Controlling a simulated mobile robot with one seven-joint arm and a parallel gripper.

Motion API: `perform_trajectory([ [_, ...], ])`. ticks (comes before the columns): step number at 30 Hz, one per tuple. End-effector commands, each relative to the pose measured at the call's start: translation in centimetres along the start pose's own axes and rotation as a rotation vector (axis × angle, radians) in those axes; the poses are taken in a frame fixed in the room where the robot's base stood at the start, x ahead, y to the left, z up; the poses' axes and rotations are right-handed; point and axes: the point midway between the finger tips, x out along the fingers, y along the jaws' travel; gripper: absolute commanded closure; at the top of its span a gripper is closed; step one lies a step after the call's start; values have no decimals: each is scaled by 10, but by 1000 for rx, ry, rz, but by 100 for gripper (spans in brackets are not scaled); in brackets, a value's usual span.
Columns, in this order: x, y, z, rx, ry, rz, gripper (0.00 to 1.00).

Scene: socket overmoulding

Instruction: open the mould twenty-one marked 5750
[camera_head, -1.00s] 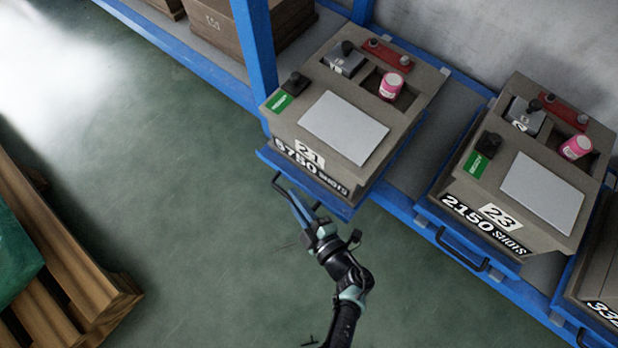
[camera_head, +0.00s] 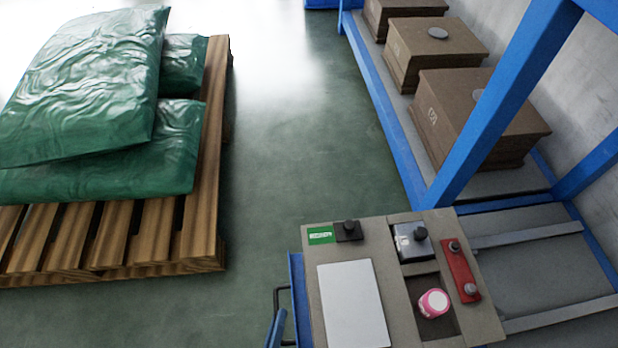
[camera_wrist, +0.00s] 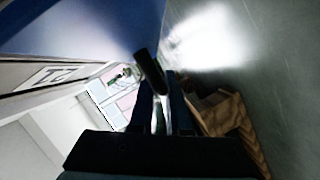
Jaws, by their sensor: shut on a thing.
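The mould twenty-one (camera_head: 405,235) is a grey-brown block at the bottom of the head view. A white plate (camera_head: 352,305), a green label (camera_head: 320,235) and a pink-capped jar (camera_head: 433,303) are on its top. It rides on a blue tray (camera_head: 298,285), out in front of the rack. Its number front is hidden in the head view; part of the number plate (camera_wrist: 62,76) shows in the wrist view. My gripper (camera_head: 277,328) is shut on the tray's black handle (camera_head: 277,297). The handle (camera_wrist: 148,70) also shows at my fingertips in the wrist view.
Brown boxes (camera_head: 480,120) stand farther along the rack. A wooden pallet (camera_head: 205,225) with green sacks (camera_head: 90,110) is at left. Floor between is clear (camera_head: 290,150).

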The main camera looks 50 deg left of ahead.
Motion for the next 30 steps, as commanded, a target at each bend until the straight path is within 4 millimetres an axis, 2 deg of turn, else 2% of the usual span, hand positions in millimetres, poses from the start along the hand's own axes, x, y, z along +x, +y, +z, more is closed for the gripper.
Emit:
perform_trajectory([
  [3, -6, -15, -14, 3, -2, -7, 100],
  [9, -11, -25, -29, 0, -3, -6, 100],
  [24, -12, -28, -34, -1, -3, -7, 100],
  [25, -12, -28, -34, -1, -3, -7, 83],
  [30, -13, -28, -34, -2, -3, -5, 55],
])
